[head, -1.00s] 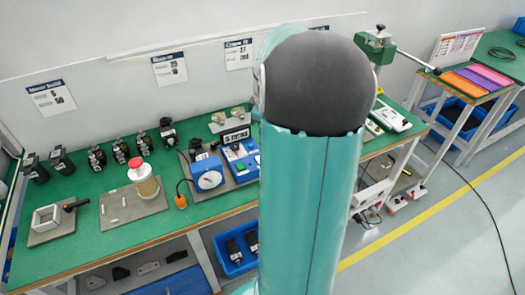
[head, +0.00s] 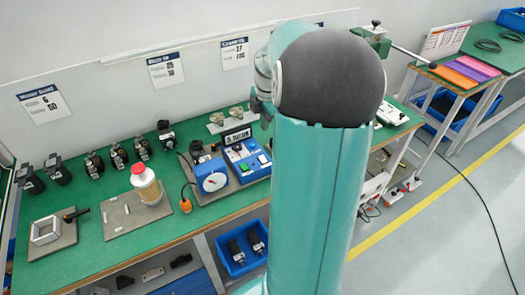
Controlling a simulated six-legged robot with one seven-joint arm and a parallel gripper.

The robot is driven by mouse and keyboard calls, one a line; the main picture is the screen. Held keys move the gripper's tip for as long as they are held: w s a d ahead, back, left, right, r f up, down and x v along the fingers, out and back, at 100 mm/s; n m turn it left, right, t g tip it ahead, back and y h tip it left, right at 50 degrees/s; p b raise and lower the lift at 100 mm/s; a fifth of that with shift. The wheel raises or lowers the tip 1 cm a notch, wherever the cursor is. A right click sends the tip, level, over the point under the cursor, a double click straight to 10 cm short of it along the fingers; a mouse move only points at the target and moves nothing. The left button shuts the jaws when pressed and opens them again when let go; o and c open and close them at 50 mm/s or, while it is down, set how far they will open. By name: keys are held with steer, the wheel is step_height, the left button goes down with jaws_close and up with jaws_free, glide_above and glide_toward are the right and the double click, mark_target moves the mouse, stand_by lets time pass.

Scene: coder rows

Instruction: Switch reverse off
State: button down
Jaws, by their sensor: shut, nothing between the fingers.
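A blue control box (head: 250,172) stands on a grey plate on the green bench. A green button (head: 239,168) and a paler one show on its face. No reverse switch or its position can be made out at this size. A blue unit with a white round dial (head: 213,181) stands just left of it, and a black display (head: 238,136) stands behind. My gripper (head: 262,107) shows only as a small dark part at the left edge of my large teal arm, above and right of the box in the picture. It is shut and empty; its fingertips are mostly hidden.
An orange pear-shaped part (head: 186,204) lies left of the dial unit. A red-capped jar (head: 147,185) and a square metal frame (head: 45,231) stand further left. Several black devices (head: 118,154) line the back. A blue bin (head: 240,262) sits below. My arm hides the bench's right middle.

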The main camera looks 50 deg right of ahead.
mark_target(262, 157)
steer(key=shift+f, duration=0.1)
steer(key=f, duration=0.4)
steer(key=w+f, duration=0.1)
steer(key=f, duration=0.8)
steer(key=shift+w+d+f, duration=0.25)
steer(key=shift+f, duration=0.1)
